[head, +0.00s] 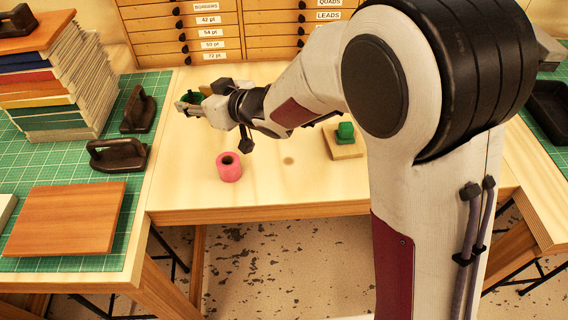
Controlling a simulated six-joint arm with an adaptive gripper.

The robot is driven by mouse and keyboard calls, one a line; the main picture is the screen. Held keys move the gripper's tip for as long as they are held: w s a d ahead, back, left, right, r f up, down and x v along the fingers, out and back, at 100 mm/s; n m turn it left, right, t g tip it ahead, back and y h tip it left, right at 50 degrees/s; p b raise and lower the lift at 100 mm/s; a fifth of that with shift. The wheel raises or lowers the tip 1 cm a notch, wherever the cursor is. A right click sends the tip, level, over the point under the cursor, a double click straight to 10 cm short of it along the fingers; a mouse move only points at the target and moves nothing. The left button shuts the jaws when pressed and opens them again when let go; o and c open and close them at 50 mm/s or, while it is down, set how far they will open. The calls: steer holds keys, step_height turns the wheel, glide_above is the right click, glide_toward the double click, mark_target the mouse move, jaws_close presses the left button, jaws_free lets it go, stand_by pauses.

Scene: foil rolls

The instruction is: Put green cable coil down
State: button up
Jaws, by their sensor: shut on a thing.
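My gripper (190,106) is at the far left part of the pale wooden table, shut on a dark green thing, the green cable coil (196,97). Only a small part of the coil shows behind the fingers. Whether it touches the table I cannot tell. A pink roll (229,170) with a dark hole on top stands upright on the table, in front and to the right of the gripper. My arm reaches across from the right and hides part of the table.
A green piece (345,131) sits on a small wooden block (346,151) to the right. Dark handled tools (118,157) and a stack of boards (60,95) lie on the green mat (145,82) at left. Labelled drawers (185,35) stand behind. The table's front middle is clear.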

steer(key=w+d+r+m+t+h, duration=0.1)
steer(key=w+d, duration=0.2)
steer(key=d, duration=2)
steer(key=s+a+n+g+y, duration=0.1)
steer(key=s+n+g+y, duration=0.2)
steer(key=s, duration=1.1)
steer(key=shift+f+n+g+y, duration=0.35)
steer(key=shift+n+g+y, duration=0.05)
steer(key=shift+n+g, duration=0.8)
steer(key=shift+s+a, duration=0.1)
steer(key=shift+f, duration=3.15)
steer(key=shift+f, duration=0.1)
steer(key=shift+f, duration=1.8)
